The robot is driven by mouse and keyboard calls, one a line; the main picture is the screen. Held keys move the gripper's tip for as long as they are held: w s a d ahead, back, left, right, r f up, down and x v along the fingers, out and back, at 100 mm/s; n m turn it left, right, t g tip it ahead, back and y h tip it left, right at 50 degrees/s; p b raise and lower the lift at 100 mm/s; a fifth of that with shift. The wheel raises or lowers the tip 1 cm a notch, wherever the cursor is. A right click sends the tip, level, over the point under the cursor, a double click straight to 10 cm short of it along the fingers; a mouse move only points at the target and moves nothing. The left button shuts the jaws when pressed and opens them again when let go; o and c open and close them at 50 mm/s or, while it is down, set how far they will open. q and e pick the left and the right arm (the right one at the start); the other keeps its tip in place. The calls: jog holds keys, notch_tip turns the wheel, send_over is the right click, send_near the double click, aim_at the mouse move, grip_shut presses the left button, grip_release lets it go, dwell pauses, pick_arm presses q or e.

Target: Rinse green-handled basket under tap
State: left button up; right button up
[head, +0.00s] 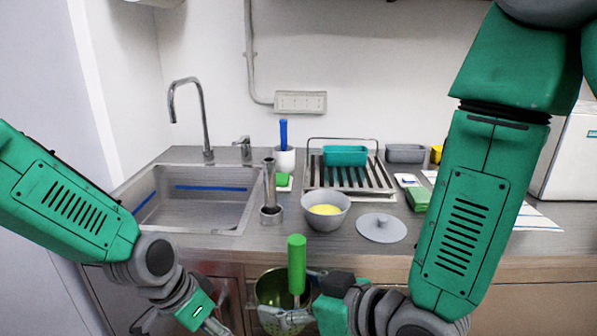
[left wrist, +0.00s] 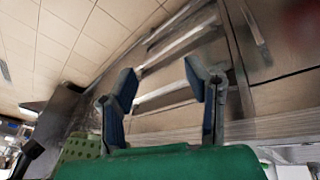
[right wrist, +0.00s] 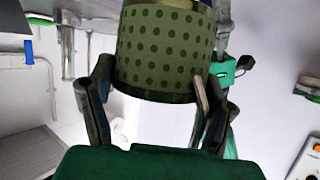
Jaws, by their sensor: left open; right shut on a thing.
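The green-handled basket (head: 297,262) is in front of the counter, low in the head view, with its handle upright and its metal bowl partly hidden by my right gripper. My right gripper (head: 318,292) is shut on the basket. In the right wrist view the basket's perforated wall (right wrist: 165,50) shows at the fingers. The curved metal tap (head: 190,85) stands behind the sink (head: 245,212) at the back left, apart from the basket. My left gripper (head: 208,322) is at the bottom edge, partly cut off; in the left wrist view it (left wrist: 160,78) is open and empty.
Right of the sink are a metal cylinder tool (head: 270,190), a grey bowl with yellow contents (head: 325,222), a round grey lid (head: 382,228) and a slatted rack (head: 350,188) holding a teal tray (head: 345,156). The counter's front edge (head: 400,258) lies behind the basket.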

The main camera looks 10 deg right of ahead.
pick_arm(q)
jog(key=w+d+r+m, duration=0.1)
jog(key=w+d+r, duration=0.1)
jog(key=r, duration=0.3)
jog(key=w+d+r+m, duration=0.2)
jog(key=r, duration=0.3)
pick_arm(e)
jog(key=shift+d, duration=0.15)
pick_arm(q)
notch_tip(320, 180, up, 22)
jog(key=r+m+y, duration=0.1)
jog(key=m+y, duration=0.3)
jog(key=m, duration=0.2)
send_over(299, 263)
jog(key=w, duration=0.2)
jog(key=shift+s+d+f+g, duration=0.2)
jog(key=shift+d+f+g, duration=0.05)
jog(key=shift+d+g, duration=0.15)
jog(key=shift+s+a+f, duration=0.1)
notch_tip(299, 263, down, 12)
jog(key=shift+r, duration=0.2)
jog(key=shift+a, duration=0.1)
